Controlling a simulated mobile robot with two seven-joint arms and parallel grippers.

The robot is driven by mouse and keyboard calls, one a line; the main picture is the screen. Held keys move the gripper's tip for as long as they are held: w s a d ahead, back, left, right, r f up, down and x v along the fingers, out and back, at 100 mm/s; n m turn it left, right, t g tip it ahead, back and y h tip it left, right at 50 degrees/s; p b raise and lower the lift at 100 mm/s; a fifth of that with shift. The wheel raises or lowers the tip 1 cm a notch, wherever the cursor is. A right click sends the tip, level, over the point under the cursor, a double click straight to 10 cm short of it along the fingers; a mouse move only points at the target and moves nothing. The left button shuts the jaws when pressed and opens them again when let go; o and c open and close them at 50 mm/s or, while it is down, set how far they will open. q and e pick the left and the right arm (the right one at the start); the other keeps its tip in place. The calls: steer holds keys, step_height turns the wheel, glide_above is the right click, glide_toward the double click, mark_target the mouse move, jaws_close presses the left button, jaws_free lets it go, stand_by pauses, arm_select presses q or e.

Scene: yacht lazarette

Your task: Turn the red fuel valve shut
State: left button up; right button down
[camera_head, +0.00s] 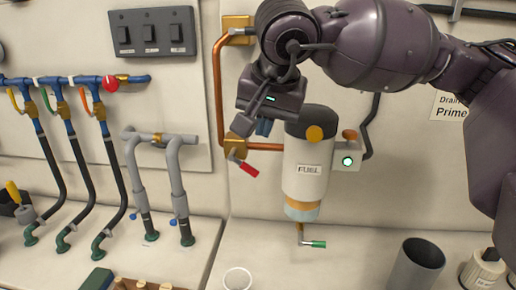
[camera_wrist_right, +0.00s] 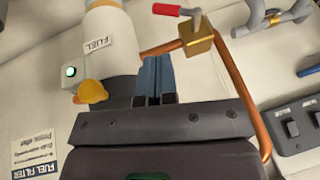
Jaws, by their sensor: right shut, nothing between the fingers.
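The red fuel valve handle (camera_head: 249,169) sticks out down and to the right from a brass valve body (camera_head: 235,148) on the copper pipe, left of the fuel filter. In the right wrist view the red handle (camera_wrist_right: 166,10) is at the top, beside its brass body (camera_wrist_right: 197,40). My right gripper (camera_head: 263,127) is in front of the wall, just above and right of the valve. Its blue fingers (camera_wrist_right: 156,75) are together and empty, apart from the red handle in the picture. My left gripper is not in view.
The white fuel filter (camera_head: 304,168) labelled FUEL hangs close right of the valve, with a green-capped drain (camera_head: 318,244) below. The copper pipe (camera_head: 219,90) runs up the left side. A dark cup (camera_head: 417,266) stands at lower right. Hoses and grey pipes (camera_head: 178,185) stand left.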

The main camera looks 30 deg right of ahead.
glide_above(257, 177)
step_height(257, 177, down, 8)
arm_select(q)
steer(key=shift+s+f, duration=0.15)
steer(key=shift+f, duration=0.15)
arm_select(e)
steer(key=shift+f, duration=0.5)
